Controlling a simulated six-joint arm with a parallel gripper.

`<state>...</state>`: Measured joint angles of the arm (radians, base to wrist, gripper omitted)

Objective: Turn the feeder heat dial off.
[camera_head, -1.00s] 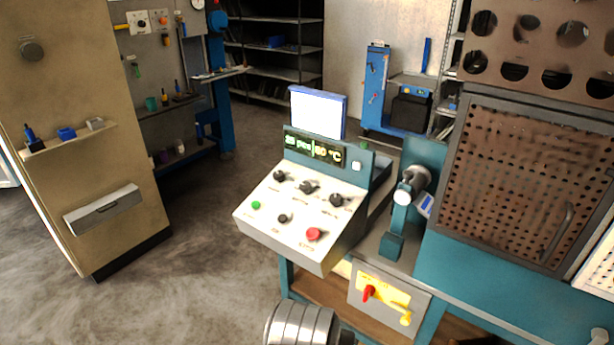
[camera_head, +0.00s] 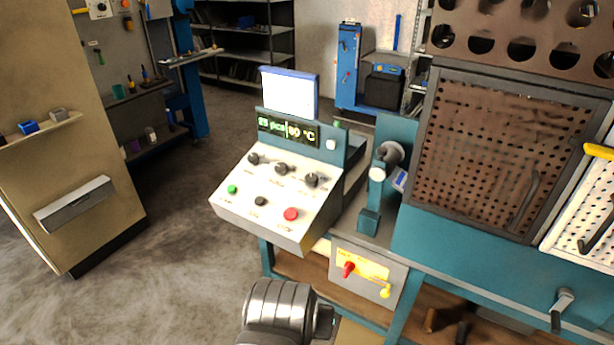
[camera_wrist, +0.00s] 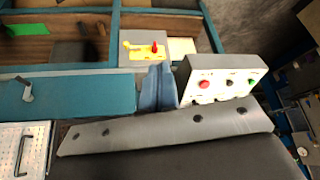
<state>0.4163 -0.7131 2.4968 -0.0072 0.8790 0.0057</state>
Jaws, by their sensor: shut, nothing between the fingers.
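The sloped white control panel (camera_head: 240,208) stands mid-frame in the head view. Its upper row has three black dials: left (camera_head: 253,159), middle (camera_head: 281,169) and right (camera_head: 312,180). Below are a green button (camera_head: 232,189), a smaller black knob (camera_head: 261,201) and a red button (camera_head: 291,214). The labels are too small to read, so I cannot tell which dial is feeder heat. The display (camera_head: 288,130) reads about 80 °C. In the wrist view the panel (camera_wrist: 222,82) is at upper right.
A blue-green lever press (camera_head: 371,205) stands right of the panel. A perforated oven-like door (camera_head: 510,150) is farther right. A yellow plate with a red handle (camera_head: 349,269) is below. A beige cabinet (camera_head: 70,150) stands left, with open floor between.

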